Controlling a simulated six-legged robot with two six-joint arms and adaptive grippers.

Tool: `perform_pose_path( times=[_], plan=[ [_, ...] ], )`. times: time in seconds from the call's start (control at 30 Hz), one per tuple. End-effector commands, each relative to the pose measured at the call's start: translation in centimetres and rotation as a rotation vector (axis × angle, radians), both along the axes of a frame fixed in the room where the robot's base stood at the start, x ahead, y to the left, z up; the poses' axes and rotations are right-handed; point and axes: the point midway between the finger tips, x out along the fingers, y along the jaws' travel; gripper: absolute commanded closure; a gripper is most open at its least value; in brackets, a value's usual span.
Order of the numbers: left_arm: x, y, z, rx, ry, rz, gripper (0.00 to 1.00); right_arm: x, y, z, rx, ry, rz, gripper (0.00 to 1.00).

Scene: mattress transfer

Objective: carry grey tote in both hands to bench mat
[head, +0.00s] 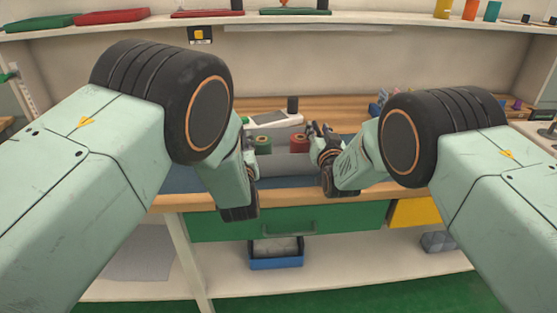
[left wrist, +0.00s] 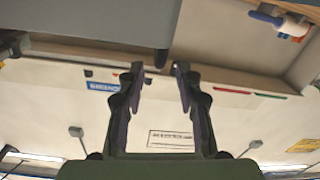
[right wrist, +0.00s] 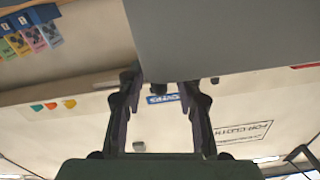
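The grey tote (head: 286,166) sits on the bench between my two arms, over the blue mat (head: 183,180). My right gripper (head: 317,131) is at the tote's right end. In the right wrist view its fingers (right wrist: 160,78) are apart beside a large grey panel, likely the tote. My left gripper is at the tote's left end, mostly hidden by its wrist in the head view.
The wooden bench edge (head: 290,196) runs in front, above a green drawer (head: 290,221) and a yellow one (head: 414,212). A white device (head: 272,119) stands behind the tote. A blue bin (head: 276,261) sits on the lower shelf. Small coloured items stand at the bench's right.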

Motion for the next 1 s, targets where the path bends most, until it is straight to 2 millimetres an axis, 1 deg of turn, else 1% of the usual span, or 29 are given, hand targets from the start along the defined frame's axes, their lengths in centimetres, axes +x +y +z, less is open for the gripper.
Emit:
perform_pose_path(
  times=[0.17, 0.27, 0.57, 0.9, 1.0],
  plan=[
    [-0.2, 0.0, 0.0, 0.000, 0.000, 0.000, 0.65, -0.7, 0.0, 0.0, 0.000, 0.000, 0.001, 0.66],
    [-0.2, 0.0, 0.0, 0.000, 0.000, 0.000, 0.65, -1.6, -0.2, 0.0, 0.000, 0.002, 0.000, 0.66],
    [-0.2, 0.0, 0.0, 0.000, 0.000, 0.001, 0.65, -5.3, -0.7, 0.0, -0.001, 0.002, 0.001, 0.66],
    [-0.1, 0.0, 0.0, 0.000, 0.000, 0.001, 0.65, -9.9, -1.3, 0.0, -0.001, 0.002, 0.000, 0.66],
    [-0.1, 0.0, 0.0, 0.000, 0.000, 0.001, 0.65, -10.9, -1.5, 0.0, -0.001, 0.002, 0.000, 0.66]
  ],
)
